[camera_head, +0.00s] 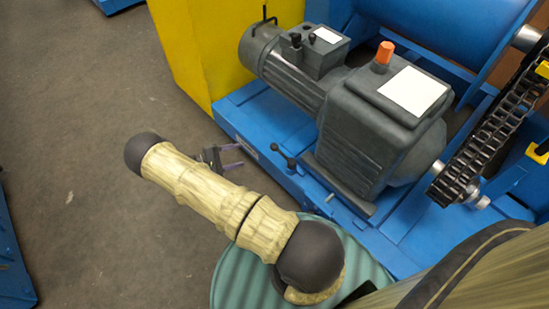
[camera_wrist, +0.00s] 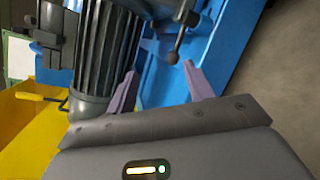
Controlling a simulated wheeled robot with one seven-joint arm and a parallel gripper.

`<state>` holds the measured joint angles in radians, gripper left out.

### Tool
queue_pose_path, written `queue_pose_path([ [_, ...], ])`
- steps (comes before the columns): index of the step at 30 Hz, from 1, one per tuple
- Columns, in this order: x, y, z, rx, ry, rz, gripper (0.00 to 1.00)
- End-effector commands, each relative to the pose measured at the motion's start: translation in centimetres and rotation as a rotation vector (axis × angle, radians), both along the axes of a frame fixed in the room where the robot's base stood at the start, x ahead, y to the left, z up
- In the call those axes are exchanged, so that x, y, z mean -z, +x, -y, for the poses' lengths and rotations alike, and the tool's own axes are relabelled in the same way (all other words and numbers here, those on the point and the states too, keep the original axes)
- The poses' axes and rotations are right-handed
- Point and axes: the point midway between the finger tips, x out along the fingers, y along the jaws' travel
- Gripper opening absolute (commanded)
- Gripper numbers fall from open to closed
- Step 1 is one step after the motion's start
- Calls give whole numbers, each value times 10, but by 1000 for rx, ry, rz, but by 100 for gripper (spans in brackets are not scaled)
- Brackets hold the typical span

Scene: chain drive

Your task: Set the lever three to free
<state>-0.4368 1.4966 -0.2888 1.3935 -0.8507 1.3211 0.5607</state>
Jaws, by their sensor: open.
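A small dark lever (camera_head: 284,156) with ball ends sits on the edge of the blue base, in front of the grey gearbox. It also shows in the wrist view (camera_wrist: 182,38), at the top, just beyond my fingertips. I see no readable number or position mark on it, so I cannot tell its setting. My gripper (camera_head: 241,156) is open and empty, to the left of the lever in the head view. In the wrist view its two purple fingers (camera_wrist: 160,70) stand apart, with the lever's lower ball end near the gap between them. I see no contact.
The grey gearbox (camera_head: 370,145) carries an orange cap (camera_head: 385,52). The ribbed motor (camera_head: 290,75) has small black knobs on its box. A yellow cabinet (camera_head: 185,50) stands behind. A chain (camera_head: 490,135) runs at right. The floor (camera_head: 75,150) at left is mostly clear.

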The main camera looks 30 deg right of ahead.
Motion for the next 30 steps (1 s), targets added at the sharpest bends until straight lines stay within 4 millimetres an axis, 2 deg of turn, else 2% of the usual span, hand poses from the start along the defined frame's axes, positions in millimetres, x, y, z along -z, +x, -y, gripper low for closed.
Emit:
queue_pose_path([
  [1, 36, 2, -1, -30, -45, -3, 52],
  [3, 56, 5, -2, -66, -99, -1, 52],
  [7, 78, 8, -4, -113, -162, 5, 52],
  [22, 79, 9, -2, -125, -182, 7, 52],
  [26, 80, 8, 10, -123, -181, 8, 52],
  [30, 81, 7, 32, -121, -181, 7, 52],
])
